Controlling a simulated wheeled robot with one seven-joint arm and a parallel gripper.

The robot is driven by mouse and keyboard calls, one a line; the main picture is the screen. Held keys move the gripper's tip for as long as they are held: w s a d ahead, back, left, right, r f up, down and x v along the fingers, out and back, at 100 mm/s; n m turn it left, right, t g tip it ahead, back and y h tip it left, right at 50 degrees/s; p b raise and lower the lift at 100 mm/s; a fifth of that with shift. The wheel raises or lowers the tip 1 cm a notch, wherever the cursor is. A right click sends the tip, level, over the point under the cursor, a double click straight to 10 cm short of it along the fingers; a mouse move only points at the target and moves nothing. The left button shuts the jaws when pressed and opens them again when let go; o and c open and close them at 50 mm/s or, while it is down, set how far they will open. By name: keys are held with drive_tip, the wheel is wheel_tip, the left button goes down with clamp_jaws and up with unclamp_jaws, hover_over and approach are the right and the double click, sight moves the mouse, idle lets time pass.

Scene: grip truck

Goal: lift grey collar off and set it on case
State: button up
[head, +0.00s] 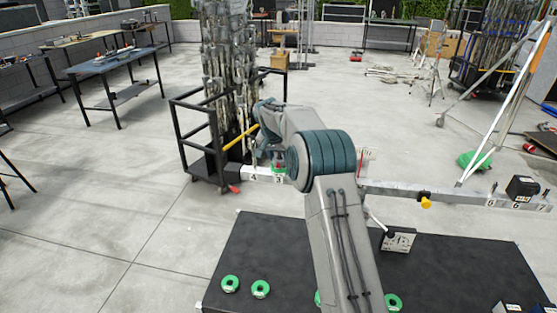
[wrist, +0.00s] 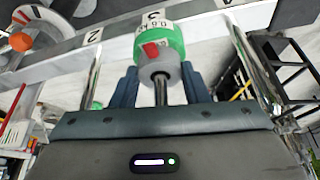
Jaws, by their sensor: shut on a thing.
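In the wrist view the grey collar (wrist: 160,69), with a red part on one side, sits between the two blue-grey fingers of my gripper (wrist: 160,82), which are shut on it. A thin dark rod runs through or below it. A green ring (wrist: 168,38) is right behind the collar, by a label reading 3. In the head view my arm hides the collar and most of my gripper; a green bit (head: 279,168) shows at the rail's 3 mark. The broad black case top (head: 240,255) lies in front, with several green rings (head: 261,289) on it.
A grey rail (head: 450,192) with numbered marks runs across behind the case. A black cart (head: 205,150) of upright stands is close behind my arm at left. A lettered plate (head: 398,242) stands on the case's back edge. The case's left back part is bare.

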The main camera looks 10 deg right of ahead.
wheel_tip(320, 180, up, 23)
drive_tip(key=p, duration=0.8)
idle(1.4)
